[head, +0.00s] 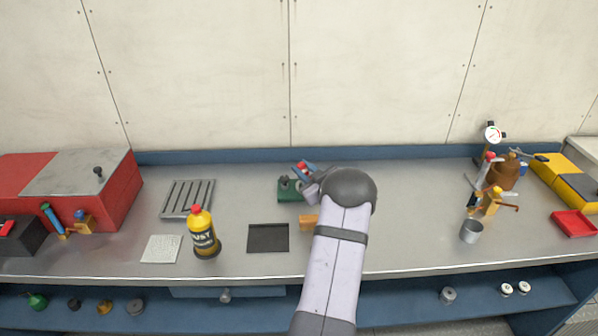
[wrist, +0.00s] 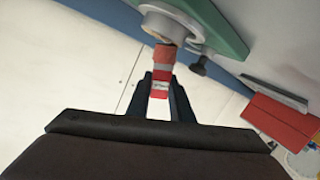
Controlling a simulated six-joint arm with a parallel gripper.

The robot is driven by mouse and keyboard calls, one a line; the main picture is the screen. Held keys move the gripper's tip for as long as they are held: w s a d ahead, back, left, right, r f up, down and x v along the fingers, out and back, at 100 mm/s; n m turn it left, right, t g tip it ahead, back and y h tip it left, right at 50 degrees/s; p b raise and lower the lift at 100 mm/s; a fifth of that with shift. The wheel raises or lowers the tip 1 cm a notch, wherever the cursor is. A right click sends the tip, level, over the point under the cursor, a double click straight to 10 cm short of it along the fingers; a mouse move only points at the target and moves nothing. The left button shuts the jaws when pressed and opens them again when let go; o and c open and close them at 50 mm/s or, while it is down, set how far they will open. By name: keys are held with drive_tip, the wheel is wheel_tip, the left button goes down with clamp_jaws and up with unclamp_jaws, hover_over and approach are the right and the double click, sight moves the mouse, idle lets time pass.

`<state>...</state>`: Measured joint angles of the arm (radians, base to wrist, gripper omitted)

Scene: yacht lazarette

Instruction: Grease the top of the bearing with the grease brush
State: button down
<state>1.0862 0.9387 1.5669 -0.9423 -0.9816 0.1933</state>
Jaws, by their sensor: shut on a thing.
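The bearing (wrist: 172,24) is a pale grey ring on a green base (wrist: 225,25) at the top of the wrist view. In the head view the green base (head: 289,191) stands mid-bench, partly hidden by my arm. My gripper (wrist: 161,88) is shut on the grease brush (wrist: 159,91), which has a red body with a white band. The brush's orange-red end reaches the ring's edge; whether it touches cannot be told.
A dark knob (wrist: 203,66) sticks out beside the ring. An orange block (head: 309,221) is beside my arm. The bench right of my arm is clear up to a grey cup (head: 471,232).

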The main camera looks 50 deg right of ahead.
drive_tip(key=shift+s+d+f, duration=0.1)
drive_tip(key=shift+s+d, duration=0.15)
drive_tip(key=shift+d, duration=0.35)
drive_tip(key=shift+s+d+r, duration=0.1)
drive_tip(key=shift+s+d, duration=0.15)
drive_tip(key=shift+d, duration=0.4)
drive_tip(key=shift+s+d+f, duration=0.1)
drive_tip(key=shift+s+d, duration=0.15)
drive_tip(key=shift+d, duration=0.35)
wheel_tip(320, 180, up, 8)
drive_tip(key=p, duration=0.5)
